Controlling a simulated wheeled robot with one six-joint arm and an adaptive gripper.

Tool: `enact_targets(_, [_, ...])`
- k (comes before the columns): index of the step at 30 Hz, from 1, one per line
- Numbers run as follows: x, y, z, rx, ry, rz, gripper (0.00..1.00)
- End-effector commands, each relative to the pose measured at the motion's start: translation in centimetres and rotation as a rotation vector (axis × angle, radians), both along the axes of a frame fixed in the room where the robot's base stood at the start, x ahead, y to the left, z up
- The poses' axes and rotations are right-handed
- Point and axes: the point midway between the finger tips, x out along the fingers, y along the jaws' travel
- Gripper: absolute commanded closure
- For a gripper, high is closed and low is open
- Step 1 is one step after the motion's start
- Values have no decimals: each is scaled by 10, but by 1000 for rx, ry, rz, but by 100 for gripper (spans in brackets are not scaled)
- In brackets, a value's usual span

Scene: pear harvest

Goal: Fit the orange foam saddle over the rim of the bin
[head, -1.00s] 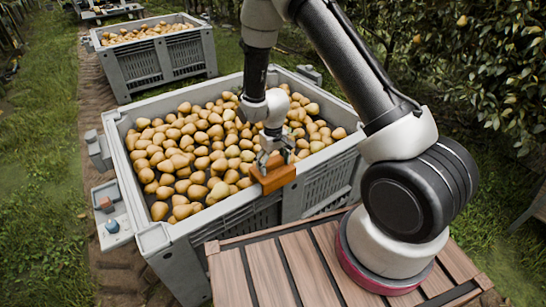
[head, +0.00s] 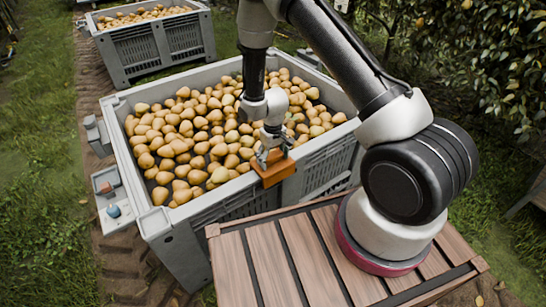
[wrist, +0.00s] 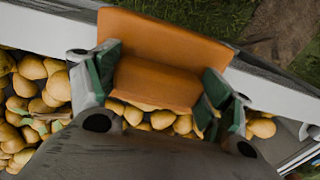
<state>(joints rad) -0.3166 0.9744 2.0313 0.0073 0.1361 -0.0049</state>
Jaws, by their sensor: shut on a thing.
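The orange foam saddle (head: 275,172) is at the near long rim of the grey bin (head: 205,204) full of pears. My gripper (head: 271,156) is shut on the saddle from above. In the wrist view the saddle (wrist: 165,80) lies between the green-padded fingers of my gripper (wrist: 160,88) and crosses the pale rim (wrist: 262,85). One part of it reaches to the outer side and one to the pear side. The saddle hides the rim under it, so I cannot tell whether it touches or is seated. It looks slightly tilted in the head view.
Pears (head: 200,145) lie heaped inside, close to the gripper. A second bin of pears (head: 160,48) stands behind. My slatted wooden deck (head: 265,265) is close to the near wall. A small grey tray (head: 108,185) is at the left, and leafy trees (head: 475,60) are at the right.

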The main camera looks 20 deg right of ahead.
Motion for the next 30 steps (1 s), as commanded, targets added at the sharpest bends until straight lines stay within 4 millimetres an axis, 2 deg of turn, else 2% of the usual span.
enact_targets(24, [0,0,-6,0,-1,0,44])
enact_targets(25, [0,0,-6,0,-1,0,18])
enact_targets(28, [0,0,-6,0,-1,0,0])
enact_targets(30, [0,0,-6,0,-1,0,0])
